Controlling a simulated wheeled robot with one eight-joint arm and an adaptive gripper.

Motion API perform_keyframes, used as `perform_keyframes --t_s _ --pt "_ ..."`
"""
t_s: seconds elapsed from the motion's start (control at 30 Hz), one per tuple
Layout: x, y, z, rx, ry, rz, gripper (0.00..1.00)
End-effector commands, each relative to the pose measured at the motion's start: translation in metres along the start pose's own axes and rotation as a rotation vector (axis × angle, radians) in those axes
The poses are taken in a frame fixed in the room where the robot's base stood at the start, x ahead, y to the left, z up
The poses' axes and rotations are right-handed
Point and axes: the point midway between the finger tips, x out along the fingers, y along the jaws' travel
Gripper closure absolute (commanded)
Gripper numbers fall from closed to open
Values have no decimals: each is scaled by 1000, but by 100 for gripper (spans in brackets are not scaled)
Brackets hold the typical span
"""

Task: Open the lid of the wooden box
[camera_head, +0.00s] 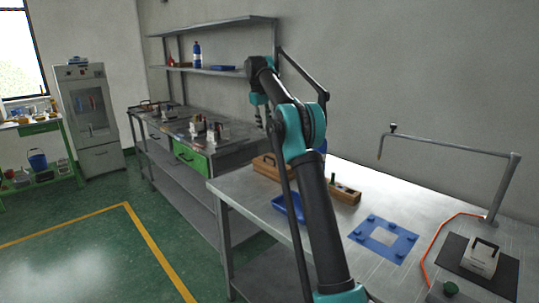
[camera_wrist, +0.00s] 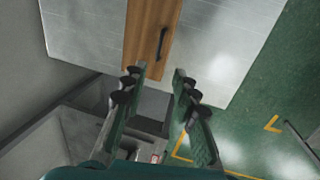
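The wooden box (camera_head: 268,167) sits on the grey metal table, partly hidden behind my arm in the head view. In the wrist view, the wooden box (camera_wrist: 148,32) is at the top centre, with a dark bar handle (camera_wrist: 162,44) near its right edge. Its lid looks closed. My gripper (camera_wrist: 157,76) is open and empty, its two fingers apart. The fingertips show just below the near end of the box, and I cannot tell the height between them. In the head view my gripper (camera_head: 262,108) hangs above and left of the box.
On the same table (camera_head: 235,187) are a blue tray (camera_head: 289,208), a wooden block holder (camera_head: 345,191), a blue plate (camera_head: 383,239) and a white handled block (camera_head: 482,257). A bent metal stand (camera_head: 504,185) rises at the right. A shelf (camera_head: 220,70) is on the wall behind.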

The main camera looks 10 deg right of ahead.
Motion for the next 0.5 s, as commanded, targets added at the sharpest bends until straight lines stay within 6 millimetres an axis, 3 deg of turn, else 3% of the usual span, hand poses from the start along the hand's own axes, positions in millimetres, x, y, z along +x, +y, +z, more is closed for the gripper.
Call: perform_keyframes --t_s 0.5 --pt "99 0 0 0 0 0 71"
